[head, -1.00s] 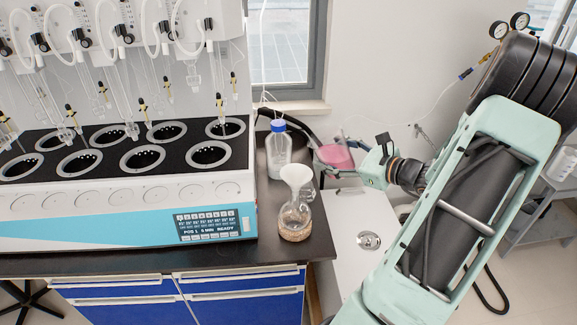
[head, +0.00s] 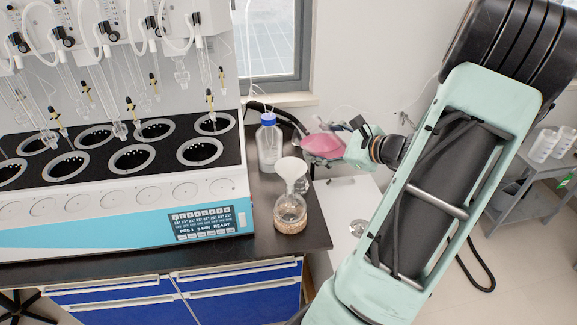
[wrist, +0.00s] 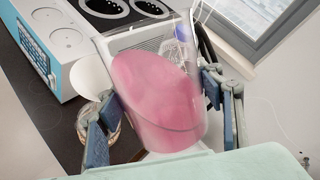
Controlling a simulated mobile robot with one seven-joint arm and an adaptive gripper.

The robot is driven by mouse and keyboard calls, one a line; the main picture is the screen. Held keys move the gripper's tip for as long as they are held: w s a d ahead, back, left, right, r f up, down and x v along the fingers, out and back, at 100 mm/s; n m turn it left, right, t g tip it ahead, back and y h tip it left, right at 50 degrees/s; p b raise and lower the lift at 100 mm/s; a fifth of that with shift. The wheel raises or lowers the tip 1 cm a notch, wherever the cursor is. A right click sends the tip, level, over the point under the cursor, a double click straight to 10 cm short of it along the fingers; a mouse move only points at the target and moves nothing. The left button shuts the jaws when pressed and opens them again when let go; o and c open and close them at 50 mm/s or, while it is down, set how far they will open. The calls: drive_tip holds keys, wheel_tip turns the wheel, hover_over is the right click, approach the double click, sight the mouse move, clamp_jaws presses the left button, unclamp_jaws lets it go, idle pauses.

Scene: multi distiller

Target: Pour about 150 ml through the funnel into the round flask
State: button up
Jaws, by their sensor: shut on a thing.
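My gripper (wrist: 165,115) is shut on a clear beaker (wrist: 180,128) of pink liquid, held between its two fingers. In the head view the beaker (head: 322,146) is tilted, its mouth towards the left, just right of and a little behind the funnel. The white funnel (head: 291,172) sits in the neck of the round flask (head: 290,215), which stands near the right end of the black bench. The flask shows brownish grains at its bottom and no pink liquid. In the wrist view the funnel (wrist: 92,77) is left of the beaker, with the flask partly hidden below it.
A blue-capped bottle (head: 269,142) stands on the bench behind the flask. The white distiller (head: 120,205) with its tubes fills the left. A window (head: 270,45) is behind. A grey cart (head: 530,190) is at the far right.

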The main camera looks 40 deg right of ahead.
drive_tip(key=shift+d, duration=0.15)
idle(0.6)
